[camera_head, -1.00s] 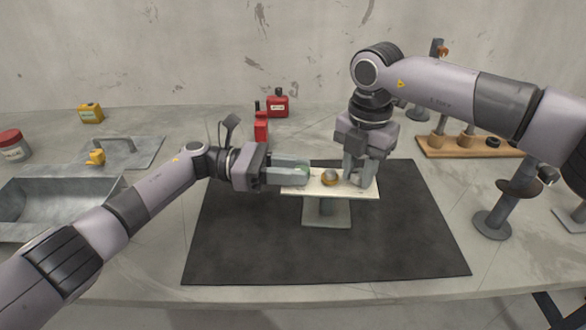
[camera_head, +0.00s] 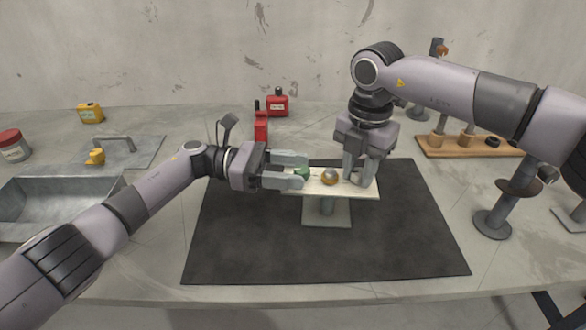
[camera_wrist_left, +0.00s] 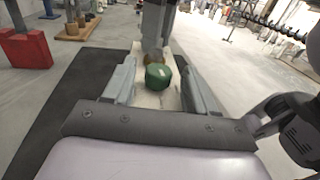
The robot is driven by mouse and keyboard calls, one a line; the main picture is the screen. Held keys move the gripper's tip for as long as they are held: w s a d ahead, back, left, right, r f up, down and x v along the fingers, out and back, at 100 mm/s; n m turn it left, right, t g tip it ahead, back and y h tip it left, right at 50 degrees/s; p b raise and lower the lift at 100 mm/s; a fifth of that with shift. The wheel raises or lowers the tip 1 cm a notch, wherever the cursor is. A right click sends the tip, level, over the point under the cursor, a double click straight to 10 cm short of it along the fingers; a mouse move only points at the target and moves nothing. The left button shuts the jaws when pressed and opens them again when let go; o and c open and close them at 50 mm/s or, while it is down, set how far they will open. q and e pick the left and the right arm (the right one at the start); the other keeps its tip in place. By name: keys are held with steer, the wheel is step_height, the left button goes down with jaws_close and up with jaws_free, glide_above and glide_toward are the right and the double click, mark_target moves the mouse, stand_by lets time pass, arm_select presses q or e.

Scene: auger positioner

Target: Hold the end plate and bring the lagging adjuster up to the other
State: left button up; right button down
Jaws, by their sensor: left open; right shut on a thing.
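The white end plate (camera_head: 363,189) lies level on a grey stand (camera_head: 327,214) in the head view. A green adjuster knob (camera_head: 301,174) stands at its left end, and a brass-coloured knob (camera_head: 329,177) near its middle. My left gripper (camera_head: 303,171) is open, its fingers on either side of the green knob. In the left wrist view the green knob (camera_wrist_left: 158,77) sits between the spread fingers, with clear gaps. My right gripper (camera_head: 358,176) points down and is shut at the plate's right part; its fingers hide most of what they hold.
The stand is on a dark mat (camera_head: 330,255) with free room in front. A red can (camera_head: 278,104) and a red tool (camera_head: 261,126) stand behind. A metal sink (camera_head: 60,195) is left; a wooden rack (camera_head: 470,147) and a grey post stand (camera_head: 497,222) are right.

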arm_select(q)
steer(key=w+a, duration=0.1)
steer(key=a, duration=1)
steer(key=shift+a, duration=0.25)
steer(key=shift+w, duration=0.1)
arm_select(e)
steer(key=c, duration=0.8)
jaws_free()
steer(key=shift+o, duration=0.2)
steer(key=shift+r, duration=0.1)
